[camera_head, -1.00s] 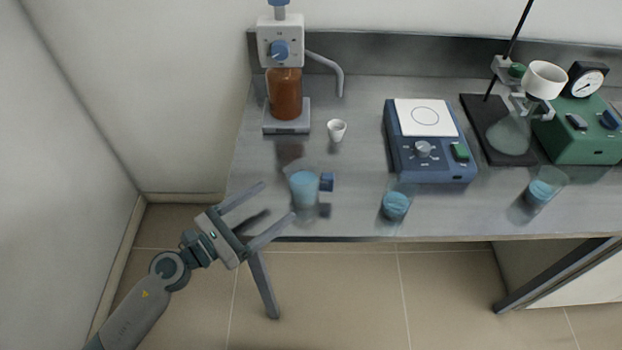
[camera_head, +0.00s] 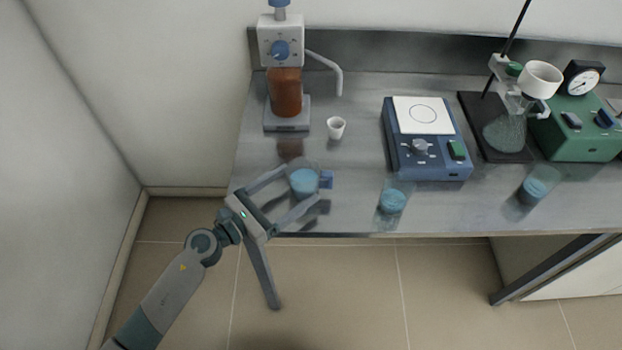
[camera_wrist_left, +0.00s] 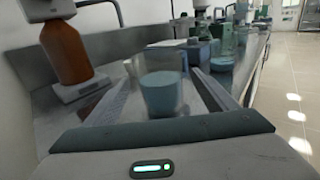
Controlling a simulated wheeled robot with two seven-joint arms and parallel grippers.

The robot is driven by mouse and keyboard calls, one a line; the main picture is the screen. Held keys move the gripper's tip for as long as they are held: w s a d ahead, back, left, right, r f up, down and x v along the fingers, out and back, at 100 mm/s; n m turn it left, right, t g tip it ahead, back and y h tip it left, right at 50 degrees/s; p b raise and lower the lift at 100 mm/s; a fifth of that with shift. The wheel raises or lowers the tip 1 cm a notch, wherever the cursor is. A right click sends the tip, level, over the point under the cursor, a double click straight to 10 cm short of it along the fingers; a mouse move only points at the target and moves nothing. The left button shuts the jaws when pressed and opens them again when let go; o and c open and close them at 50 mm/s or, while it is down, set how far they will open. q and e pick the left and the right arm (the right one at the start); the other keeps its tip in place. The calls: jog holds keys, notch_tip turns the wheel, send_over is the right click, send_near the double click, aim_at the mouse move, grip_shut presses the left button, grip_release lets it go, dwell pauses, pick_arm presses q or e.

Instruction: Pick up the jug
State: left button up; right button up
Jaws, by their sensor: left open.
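The jug (camera_head: 304,181) is a clear vessel with blue contents and a small blue handle part on its right side. It stands upright near the front left of the steel bench. My left gripper (camera_head: 301,183) is open, with one finger reaching along each side of the jug, and does not visibly grip it. In the left wrist view the jug (camera_wrist_left: 162,92) stands between the two spread fingers, a little ahead of the palm. Whether a finger touches it I cannot tell. My right gripper is not in view.
Behind stands a dispenser with a brown bottle (camera_head: 286,92), and a small white cup (camera_head: 336,128). To the right are a blue hotplate (camera_head: 428,150), two more vessels with blue contents (camera_head: 392,201) (camera_head: 535,187), and a green pump (camera_head: 580,135). The bench's front edge (camera_head: 400,236) lies below.

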aim_at(301, 169)
pick_arm(q)
jog(key=shift+p+x, duration=0.4)
jog(key=shift+x, duration=1.2)
jog(key=c, duration=1.7)
jog(key=shift+r, duration=0.1)
jog(key=shift+r, duration=0.45)
notch_tip(301, 169, up, 4)
jog(key=shift+f+p, duration=0.2)
jog(key=shift+p, duration=0.75)
jog(key=shift+s+d+r+p, duration=0.5)
jog(key=shift+d+r+p, duration=0.5)
jog(key=shift+d, duration=0.9)
jog(key=shift+s+d+r+p, duration=0.6)
jog(key=shift+d+r, duration=0.55)
jog(key=shift+d, duration=0.7)
jog(key=shift+s+d+r+p, duration=0.4)
jog(key=shift+d+r+p, duration=0.65)
jog(key=shift+d, duration=0.85)
